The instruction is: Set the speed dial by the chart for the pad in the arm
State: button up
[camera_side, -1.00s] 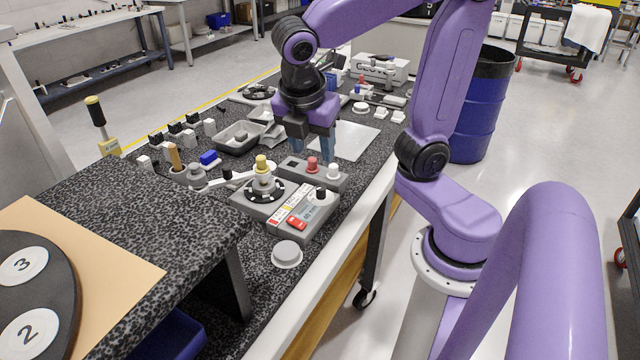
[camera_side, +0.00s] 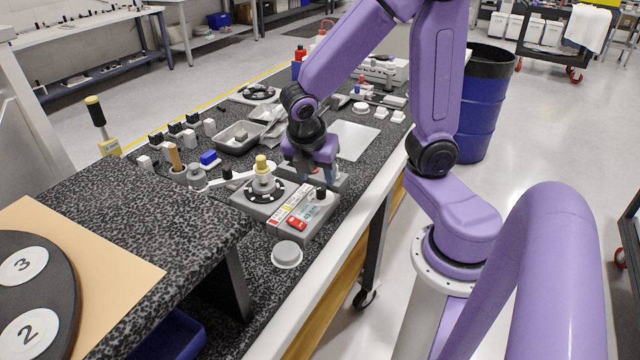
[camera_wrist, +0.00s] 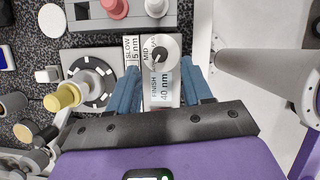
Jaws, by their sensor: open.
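My gripper (camera_side: 316,170) hangs over the grey fixture, behind the speed dial (camera_side: 321,193). In the wrist view my open gripper (camera_wrist: 159,72) has blue fingers on either side of the dial (camera_wrist: 160,47), apart from it. The arm (camera_side: 228,185) reaches the yellow-topped post (camera_side: 263,166) over a black dotted disc (camera_wrist: 93,88). The pad's type cannot be read.
A red switch (camera_side: 297,223) sits on the panel's front. A pink button (camera_wrist: 115,7) and a white one (camera_wrist: 156,7) stand just beyond the dial. A round white-grey cap (camera_side: 287,253) lies in front. A grey tray (camera_side: 238,137) stands behind left.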

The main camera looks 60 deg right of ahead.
aim_at(321, 188)
jog(key=shift+x, duration=2.55)
grip_shut()
